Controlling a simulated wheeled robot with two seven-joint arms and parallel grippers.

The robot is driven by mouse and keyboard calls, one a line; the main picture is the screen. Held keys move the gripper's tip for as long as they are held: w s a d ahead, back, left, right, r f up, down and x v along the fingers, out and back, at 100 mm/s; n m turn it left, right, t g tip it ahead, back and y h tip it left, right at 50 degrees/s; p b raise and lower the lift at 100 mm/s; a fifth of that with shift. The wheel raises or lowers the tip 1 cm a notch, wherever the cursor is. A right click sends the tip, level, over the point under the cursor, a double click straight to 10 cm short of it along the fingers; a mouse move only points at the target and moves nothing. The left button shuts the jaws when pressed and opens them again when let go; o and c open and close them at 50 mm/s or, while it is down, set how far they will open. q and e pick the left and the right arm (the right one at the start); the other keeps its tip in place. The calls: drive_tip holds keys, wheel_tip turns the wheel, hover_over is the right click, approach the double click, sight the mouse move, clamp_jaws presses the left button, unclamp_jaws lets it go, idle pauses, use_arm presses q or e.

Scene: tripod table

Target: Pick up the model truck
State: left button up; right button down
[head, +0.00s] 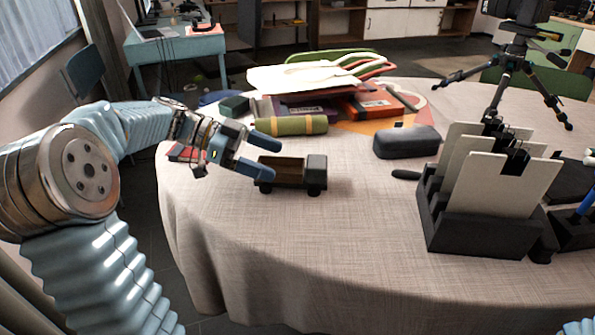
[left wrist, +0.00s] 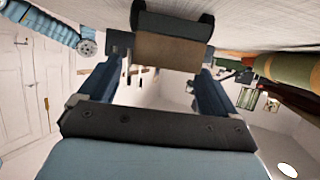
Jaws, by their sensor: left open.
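The model truck (head: 290,172) stands on the cloth-covered table near its left front edge, with a brown bed and a dark cab facing right. My left gripper (head: 266,155) is open at the truck's left rear end, its two blue fingers pointing right. In the left wrist view the truck (left wrist: 170,48) shows at the top, beyond and between the spread fingers (left wrist: 162,72). I cannot tell whether a finger touches it. My right gripper is not in view.
A green roll (head: 290,126) lies just behind the truck. A dark case (head: 406,141) lies to the right, and a black rack with upright panels (head: 480,225) stands further right. A tripod (head: 510,70) stands at the back right. The table (head: 340,240) in front of the truck is clear.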

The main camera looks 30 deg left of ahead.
sight(287, 162)
use_arm(q)
drive_tip(key=x, duration=0.2)
drive_tip(key=p+x, duration=0.1)
drive_tip(key=x, duration=0.1)
drive_tip(key=shift+w+d+r, duration=0.1)
drive_tip(key=shift+w+r, duration=0.05)
drive_tip(key=shift+r, duration=0.15)
drive_tip(key=shift+w+d+f, duration=0.1)
drive_tip(key=shift+d+f, duration=0.1)
drive_tip(key=shift+d, duration=0.05)
drive_tip(key=c, duration=1.3)
